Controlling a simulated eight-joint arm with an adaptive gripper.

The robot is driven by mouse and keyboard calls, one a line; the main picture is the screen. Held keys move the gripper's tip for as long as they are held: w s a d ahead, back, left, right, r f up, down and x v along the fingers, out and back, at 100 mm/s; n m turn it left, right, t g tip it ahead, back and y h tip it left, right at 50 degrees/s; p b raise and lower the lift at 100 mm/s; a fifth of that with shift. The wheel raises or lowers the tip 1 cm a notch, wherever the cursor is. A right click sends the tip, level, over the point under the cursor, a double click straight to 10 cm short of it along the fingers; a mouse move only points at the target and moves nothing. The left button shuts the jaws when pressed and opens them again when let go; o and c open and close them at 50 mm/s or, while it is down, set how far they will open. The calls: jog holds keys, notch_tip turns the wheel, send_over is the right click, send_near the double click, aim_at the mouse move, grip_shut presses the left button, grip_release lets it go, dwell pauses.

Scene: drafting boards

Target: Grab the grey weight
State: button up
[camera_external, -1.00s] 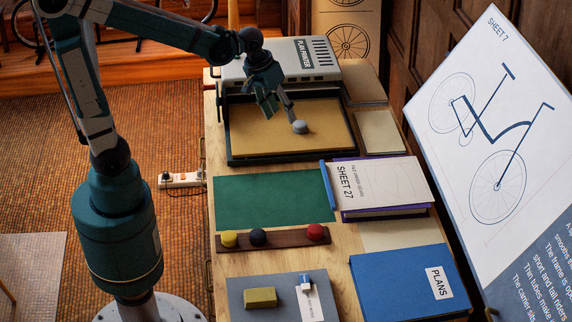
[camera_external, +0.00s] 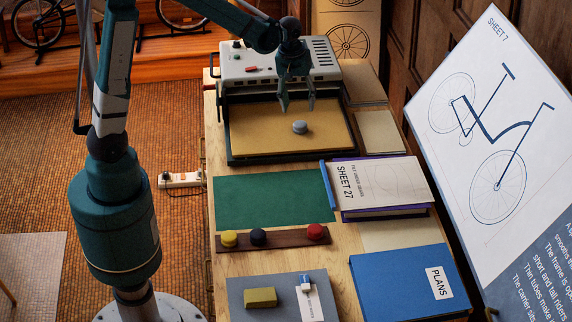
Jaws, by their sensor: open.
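The grey weight (camera_external: 300,127) is a small round grey piece resting on the tan bed of the plan printer, right of the bed's middle. My gripper (camera_external: 298,108) hangs just above and behind the weight in the picture, fingers pointing down. The fingers are spread apart and nothing is between them. The whole weight shows, and the fingertips look clear of it.
The printer's dark-framed tray (camera_external: 240,158) surrounds the bed, with its pale housing (camera_external: 235,70) behind. A green mat (camera_external: 270,200), a Sheet 27 book (camera_external: 380,183), and a wooden strip (camera_external: 280,240) with coloured knobs lie nearer. The bed around the weight is bare.

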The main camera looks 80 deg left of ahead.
aim_at(300, 123)
jog(key=a+f+n, duration=0.1)
jog(key=a+f, duration=0.1)
jog(key=w+a+f+n+p, duration=0.1)
jog(key=a, duration=0.2)
jog(key=a+f+n+g+p, duration=0.1)
jog(key=a+f, duration=0.1)
jog(key=shift+w+a+f+h, duration=0.3)
jog(key=shift+w, duration=0.05)
jog(key=shift+a+f+p, duration=0.35)
jog(key=shift+f, duration=0.1)
jog(key=shift+f, duration=1.2)
jog(key=shift+w+f+b, duration=0.15)
jog(key=shift+f+b, duration=0.4)
jog(key=shift+f, duration=2.05)
jog(key=shift+c, duration=0.2)
